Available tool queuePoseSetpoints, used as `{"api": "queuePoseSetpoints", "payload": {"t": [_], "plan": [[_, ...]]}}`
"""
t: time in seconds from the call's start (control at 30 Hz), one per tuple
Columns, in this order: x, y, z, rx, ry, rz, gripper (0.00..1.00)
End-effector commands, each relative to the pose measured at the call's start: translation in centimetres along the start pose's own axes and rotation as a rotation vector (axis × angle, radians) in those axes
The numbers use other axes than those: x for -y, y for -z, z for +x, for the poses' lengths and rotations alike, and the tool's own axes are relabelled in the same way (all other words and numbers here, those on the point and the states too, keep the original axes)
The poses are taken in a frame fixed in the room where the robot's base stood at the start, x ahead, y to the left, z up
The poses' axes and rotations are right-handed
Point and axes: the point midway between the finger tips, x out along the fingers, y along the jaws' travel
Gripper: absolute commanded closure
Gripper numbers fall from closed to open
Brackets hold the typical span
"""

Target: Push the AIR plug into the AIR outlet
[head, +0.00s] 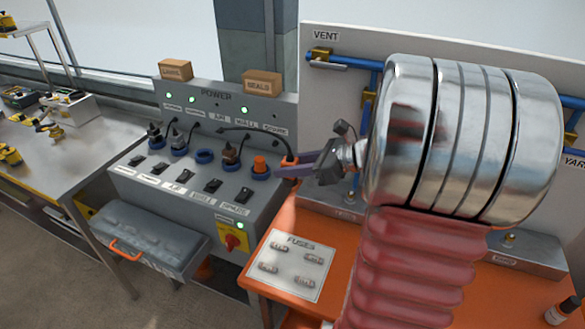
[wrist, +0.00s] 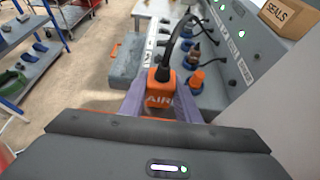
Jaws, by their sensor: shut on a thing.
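The orange plug marked AIR (wrist: 160,92) is between the purple fingers of my gripper (wrist: 160,108) in the wrist view, with a black cable rising from its top. In the head view, my gripper (head: 285,169) is at the right end of the power panel, beside the orange piece in the last outlet; only a little of the held plug shows there. The AIR outlet (head: 205,156) is a blue ring, the third in the row, and looks empty. The plug is apart from it, to its right. The plug's lower end is hidden in both views.
Dark plugs stand in outlets on both sides of the AIR outlet. An orange piece (head: 260,165) stands in the last outlet. Switches (head: 173,188) line the panel front. Boxes (head: 262,82) sit on top.

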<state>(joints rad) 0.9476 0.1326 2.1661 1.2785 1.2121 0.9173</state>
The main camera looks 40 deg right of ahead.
Motion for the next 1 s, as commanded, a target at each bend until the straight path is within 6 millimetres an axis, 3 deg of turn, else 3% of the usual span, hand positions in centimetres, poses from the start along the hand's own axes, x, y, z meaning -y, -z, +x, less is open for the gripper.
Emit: {"api": "queuePoseSetpoints", "payload": {"t": [1.0], "plan": [[2.6, -3.6, 7.5, 0.0, -0.001, -0.001, 0.96]]}}
